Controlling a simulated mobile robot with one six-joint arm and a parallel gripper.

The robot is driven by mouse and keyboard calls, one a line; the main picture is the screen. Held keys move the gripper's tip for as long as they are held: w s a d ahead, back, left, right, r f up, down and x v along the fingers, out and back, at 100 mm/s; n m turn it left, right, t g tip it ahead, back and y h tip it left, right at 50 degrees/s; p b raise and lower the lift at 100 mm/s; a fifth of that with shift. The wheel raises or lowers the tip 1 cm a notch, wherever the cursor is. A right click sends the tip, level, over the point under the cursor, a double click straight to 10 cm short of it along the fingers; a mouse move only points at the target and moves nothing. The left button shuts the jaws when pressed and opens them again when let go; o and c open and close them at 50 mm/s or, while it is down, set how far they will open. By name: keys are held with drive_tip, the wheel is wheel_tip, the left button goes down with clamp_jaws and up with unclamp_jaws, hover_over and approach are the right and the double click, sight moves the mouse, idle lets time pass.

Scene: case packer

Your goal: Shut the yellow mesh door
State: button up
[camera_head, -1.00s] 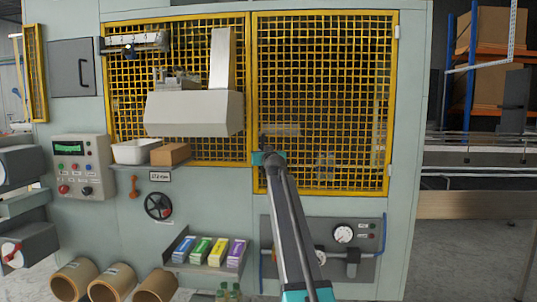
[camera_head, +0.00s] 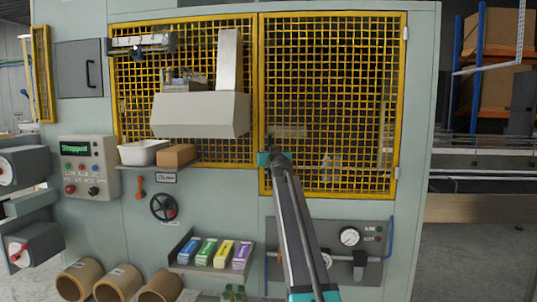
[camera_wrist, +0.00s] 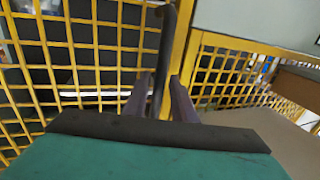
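The yellow mesh door (camera_head: 330,188) is the right-hand panel on the front of the machine, with hinges at its right edge. In the head view it looks flush or nearly flush with the front; a small gap cannot be ruled out. My gripper (camera_head: 270,158) is at the door's left edge, reached from below by my arm. In the wrist view, the dark bar handle (camera_wrist: 167,40) stands between the two fingers of my gripper (camera_wrist: 162,82), which appear closed on it. The mesh (camera_wrist: 105,45) and yellow frame lie just behind the handle.
A fixed-looking mesh panel (camera_head: 200,60) adjoins on the left, with a grey hopper (camera_head: 200,115) jutting out before it. Below are a shelf with a white tray (camera_head: 142,152) and carton (camera_head: 174,155), a handwheel (camera_head: 163,207), and a gauge panel (camera_head: 349,237). Cardboard tubes (camera_head: 118,283) lie at lower left.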

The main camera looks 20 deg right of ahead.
drive_tip(key=shift+s+d+f, duration=0.15)
drive_tip(key=shift+d+f, duration=0.1)
drive_tip(key=shift+d, duration=0.05)
drive_tip(key=shift+s+f, duration=0.1)
drive_tip(key=shift+s, duration=0.25)
drive_tip(key=a+b+v, duration=0.1)
drive_tip(key=b+v, duration=0.1)
drive_tip(key=v, duration=1.1)
drive_tip(key=shift+r, duration=0.3)
drive_tip(key=shift+w, duration=0.1)
